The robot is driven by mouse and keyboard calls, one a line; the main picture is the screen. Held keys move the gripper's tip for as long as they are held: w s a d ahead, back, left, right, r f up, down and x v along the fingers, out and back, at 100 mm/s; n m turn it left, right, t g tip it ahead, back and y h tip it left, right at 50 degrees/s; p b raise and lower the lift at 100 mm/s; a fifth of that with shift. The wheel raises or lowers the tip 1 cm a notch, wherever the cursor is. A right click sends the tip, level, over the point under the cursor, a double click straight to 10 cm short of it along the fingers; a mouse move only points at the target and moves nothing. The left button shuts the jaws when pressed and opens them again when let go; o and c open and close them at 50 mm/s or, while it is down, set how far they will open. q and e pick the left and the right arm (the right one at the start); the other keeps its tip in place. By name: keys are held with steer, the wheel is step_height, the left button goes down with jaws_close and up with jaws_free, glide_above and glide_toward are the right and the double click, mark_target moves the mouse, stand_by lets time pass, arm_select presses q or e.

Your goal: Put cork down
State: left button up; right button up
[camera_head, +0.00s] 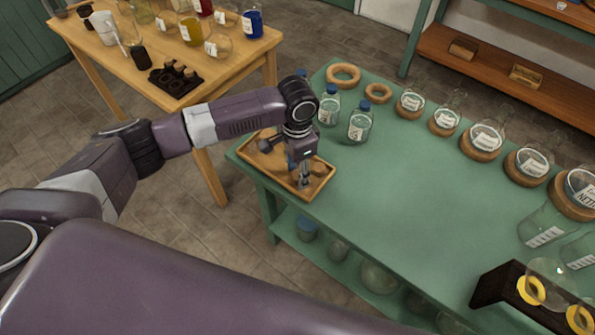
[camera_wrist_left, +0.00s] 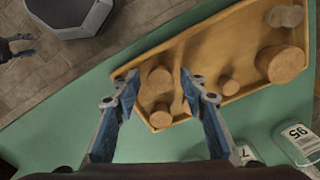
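A shallow wooden tray (camera_head: 250,160) stands on the near left corner of the green table, and it also fills the upper part of the left wrist view (camera_wrist_left: 225,50). Several corks lie in it: a large cork (camera_wrist_left: 283,64), a small cork (camera_wrist_left: 229,86) and a mid-sized cork (camera_wrist_left: 160,79). My left gripper (camera_head: 303,181) points down over the tray. In the left wrist view its fingers (camera_wrist_left: 159,79) are spread apart. The mid-sized cork shows between them and seems to rest in the tray, not gripped. My right gripper (camera_wrist_left: 27,45) seems to show small at the left edge, its opening unclear.
Blue-capped bottles (camera_head: 360,122) stand just right of the tray. Cork rings (camera_head: 343,74) and round flasks on rings (camera_head: 483,141) line the table's back. A dark stand (camera_head: 500,288) is at the front right. The green table's middle (camera_head: 400,200) is clear.

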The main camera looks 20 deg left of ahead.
arm_select(q)
step_height(320, 180, up, 12)
steer(key=b, duration=0.1)
steer(key=shift+b, duration=0.3)
steer(key=shift+d, duration=0.1)
stand_by(0.3)
